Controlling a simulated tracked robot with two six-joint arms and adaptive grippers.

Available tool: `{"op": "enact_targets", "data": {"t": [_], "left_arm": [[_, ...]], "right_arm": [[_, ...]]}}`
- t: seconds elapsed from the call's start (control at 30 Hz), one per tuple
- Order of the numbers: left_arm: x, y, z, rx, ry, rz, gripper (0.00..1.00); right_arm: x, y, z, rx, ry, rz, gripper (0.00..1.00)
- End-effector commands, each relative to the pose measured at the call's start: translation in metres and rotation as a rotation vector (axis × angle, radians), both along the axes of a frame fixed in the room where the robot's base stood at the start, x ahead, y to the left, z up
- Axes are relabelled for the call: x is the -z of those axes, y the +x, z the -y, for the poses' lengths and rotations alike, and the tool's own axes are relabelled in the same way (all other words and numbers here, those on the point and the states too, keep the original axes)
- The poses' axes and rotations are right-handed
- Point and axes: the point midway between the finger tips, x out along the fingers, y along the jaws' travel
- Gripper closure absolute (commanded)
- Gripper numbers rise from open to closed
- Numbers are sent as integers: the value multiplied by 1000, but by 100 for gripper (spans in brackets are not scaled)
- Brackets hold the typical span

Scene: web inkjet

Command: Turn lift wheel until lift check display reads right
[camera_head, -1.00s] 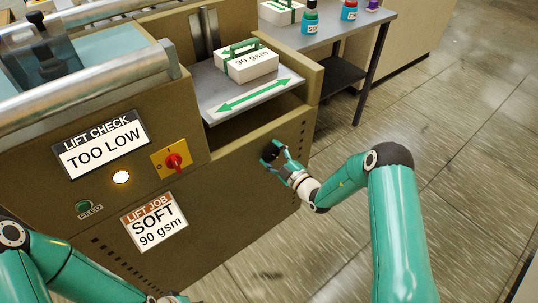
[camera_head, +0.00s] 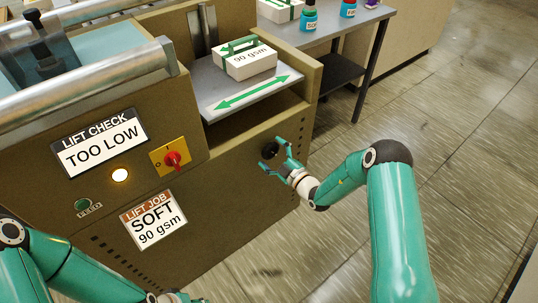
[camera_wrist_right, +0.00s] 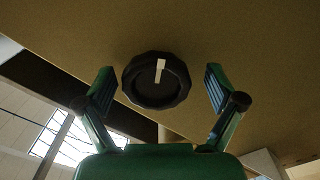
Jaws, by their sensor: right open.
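The lift wheel, a black faceted knob (camera_head: 269,150), sits on the brown machine's front panel. In the right wrist view the wheel (camera_wrist_right: 150,92) faces me, with a white mark pointing up on its face. My right gripper (camera_head: 279,155) is open, its fingers spread to either side of the wheel with gaps, not gripping it. The lift check display (camera_head: 102,146) reads TOO LOW. The lift job card (camera_head: 154,220) reads SOFT 90 gsm. My left gripper (camera_head: 172,297) is cut off by the bottom edge; its fingers cannot be made out.
A red switch (camera_head: 172,159) on a yellow plate, a lit lamp (camera_head: 120,175) and a green FEED button (camera_head: 83,205) are left of the wheel. A 90 gsm pack (camera_head: 250,64) lies on the feed tray (camera_head: 215,97) above. Floor to the right is clear.

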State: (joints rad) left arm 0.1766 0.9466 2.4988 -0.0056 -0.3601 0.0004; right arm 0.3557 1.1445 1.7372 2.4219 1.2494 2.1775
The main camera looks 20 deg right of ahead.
Motion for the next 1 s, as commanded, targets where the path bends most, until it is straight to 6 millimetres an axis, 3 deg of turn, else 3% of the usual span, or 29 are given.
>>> {"op": "enact_targets", "data": {"t": [0.23, 0.7, 1.0], "left_arm": [[-1, 0, 0, 0, 0, 0, 60], [-1, 0, 0, 0, 0, 0, 60], [-1, 0, 0, 0, 0, 0, 60]], "right_arm": [[-1, -11, 5, 1, 0, 2, 7], [0, -95, 34, 3, 1, -2, 7], [1, -116, 41, 0, 0, 0, 7]]}}
